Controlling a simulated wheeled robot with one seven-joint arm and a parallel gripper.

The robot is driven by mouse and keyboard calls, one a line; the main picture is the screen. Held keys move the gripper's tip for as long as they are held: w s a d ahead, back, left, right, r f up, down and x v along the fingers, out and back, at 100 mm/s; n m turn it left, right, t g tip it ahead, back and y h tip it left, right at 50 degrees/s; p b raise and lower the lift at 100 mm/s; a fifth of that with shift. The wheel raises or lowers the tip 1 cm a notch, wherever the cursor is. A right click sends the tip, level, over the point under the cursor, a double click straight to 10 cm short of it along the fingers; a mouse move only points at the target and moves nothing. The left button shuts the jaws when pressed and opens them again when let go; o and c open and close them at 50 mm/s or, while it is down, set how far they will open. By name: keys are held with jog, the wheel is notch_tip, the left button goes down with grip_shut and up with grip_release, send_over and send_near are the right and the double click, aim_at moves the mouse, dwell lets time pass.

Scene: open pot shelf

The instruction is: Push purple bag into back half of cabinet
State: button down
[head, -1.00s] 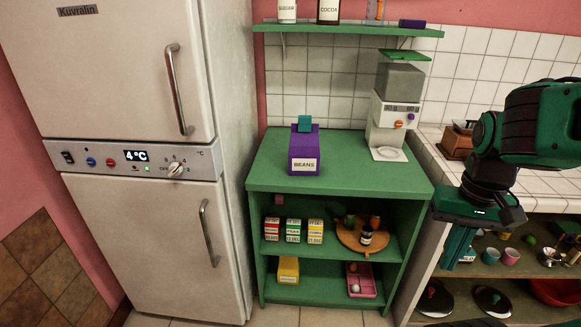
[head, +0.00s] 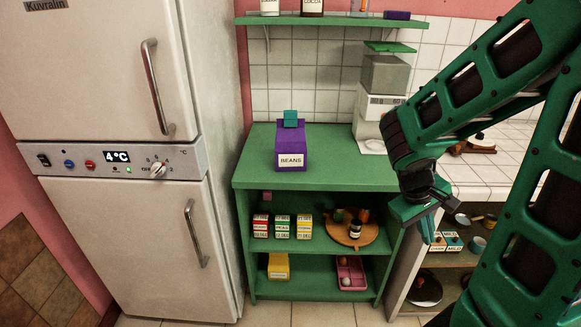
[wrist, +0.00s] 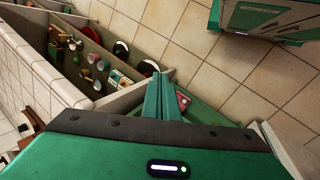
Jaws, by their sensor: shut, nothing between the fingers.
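The purple bag (head: 291,146), labelled BEANS and closed with a teal clip, stands upright on the green top of the cabinet (head: 338,172). It sits left of the middle, with bare green surface behind and in front of it. My gripper (head: 432,228) is at the right of the cabinet, in front of the tiled counter and well apart from the bag. It points down with its fingers together and empty. In the wrist view the shut fingers (wrist: 165,97) show against the floor and shelf edges. The bag is not visible there.
The lower shelves hold small labelled boxes (head: 282,226), a round wooden board (head: 352,230) and a pink tray (head: 350,274). A coffee grinder (head: 382,105) stands at the cabinet top's back right. A fridge (head: 125,180) stands left, and a wall shelf (head: 335,20) hangs above.

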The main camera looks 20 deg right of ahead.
jog(key=w+f+n+t+h, duration=0.25)
jog(key=w+n+h, duration=0.25)
jog(key=w+n, duration=0.3)
jog(key=n+t+y, duration=0.4)
jog(key=n+t, duration=1.2)
jog(key=n, duration=0.9)
send_near(290, 159)
jog(key=shift+m+g, duration=0.25)
jog(key=shift+m, duration=0.05)
jog(key=x, duration=0.6)
jog(key=shift+w+r, duration=0.2)
jog(key=shift+r, duration=0.05)
jog(key=shift+d, duration=0.1)
